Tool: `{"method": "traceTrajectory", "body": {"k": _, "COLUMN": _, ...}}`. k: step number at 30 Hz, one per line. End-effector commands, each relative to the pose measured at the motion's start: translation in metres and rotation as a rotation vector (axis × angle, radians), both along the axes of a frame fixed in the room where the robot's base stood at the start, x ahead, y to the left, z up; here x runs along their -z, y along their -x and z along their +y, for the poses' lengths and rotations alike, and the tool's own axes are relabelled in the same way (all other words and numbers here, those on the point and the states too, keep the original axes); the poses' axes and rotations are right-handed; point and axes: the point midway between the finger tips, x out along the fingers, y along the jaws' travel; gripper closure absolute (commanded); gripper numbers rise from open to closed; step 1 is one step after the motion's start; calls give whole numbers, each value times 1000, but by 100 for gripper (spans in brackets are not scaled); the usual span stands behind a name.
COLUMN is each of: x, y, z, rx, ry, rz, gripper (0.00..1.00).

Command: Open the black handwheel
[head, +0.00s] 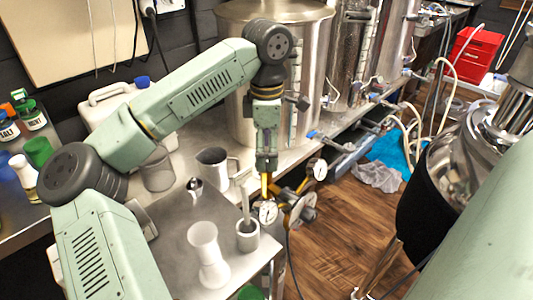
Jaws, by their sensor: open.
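The handwheel (303,209) shows as a dark grey round disc on a brass regulator (284,191), just past the front edge of the metal bench. One round gauge (267,212) sits to its left and another gauge (318,169) above and to its right. My gripper (267,178) points down above the brass fitting, to the upper left of the handwheel. It is open and apart from the handwheel. Its fingertips are small and overlap the brass parts in the picture, so I cannot tell whether they touch them.
A white flask-shaped vessel (208,255) and a grey cup (247,236) stand on the near bench, left of the regulator. A metal jug (213,165) and a large steel kettle (225,70) stand behind. Wooden floor (340,240) is open to the right.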

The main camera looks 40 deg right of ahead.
Motion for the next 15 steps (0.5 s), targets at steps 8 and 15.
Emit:
{"method": "traceTrajectory", "body": {"k": 8, "x": 23, "y": 0, "z": 0, "rx": 0, "ry": 1, "rz": 0, "gripper": 36}}
{"method": "traceTrajectory", "body": {"k": 15, "x": 24, "y": 0, "z": 0, "rx": 0, "ry": 1, "rz": 0, "gripper": 36}}
